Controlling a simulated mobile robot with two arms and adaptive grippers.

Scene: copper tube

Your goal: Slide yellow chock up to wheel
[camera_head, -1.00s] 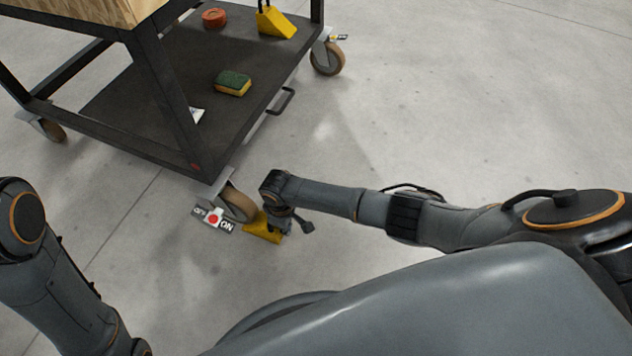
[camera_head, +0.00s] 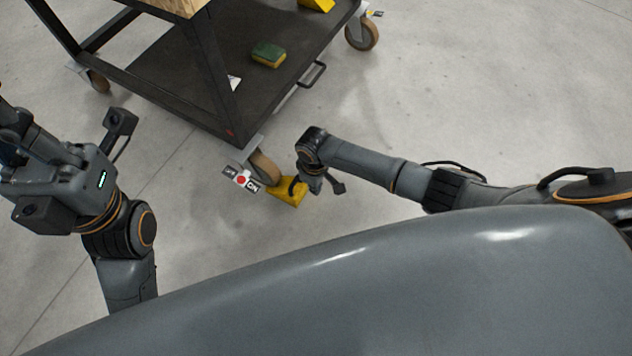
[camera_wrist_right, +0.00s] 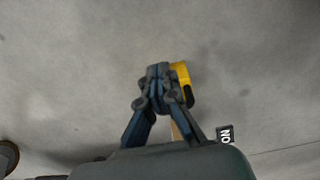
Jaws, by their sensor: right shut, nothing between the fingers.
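The yellow chock (camera_head: 287,193) lies on the floor at the lower right of the trolley's near caster wheel (camera_head: 264,168). It looks very close to the wheel; I cannot tell whether they touch. My right gripper (camera_head: 311,184) is shut and empty, pointing down beside the chock's right side. In the right wrist view the shut fingertips (camera_wrist_right: 160,70) are just left of the chock (camera_wrist_right: 182,72), partly hiding it. A tan bit of the wheel (camera_wrist_right: 176,131) shows behind the fingers. My left gripper (camera_head: 14,128) is at the left edge, away from the chock; its fingers are unclear.
A red-dotted ON/OFF pedal (camera_head: 242,180) sticks out beside the wheel. The dark trolley (camera_head: 190,95) carries a green and yellow sponge (camera_head: 268,54) and another yellow chock (camera_head: 317,4). The floor right of my right gripper is clear.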

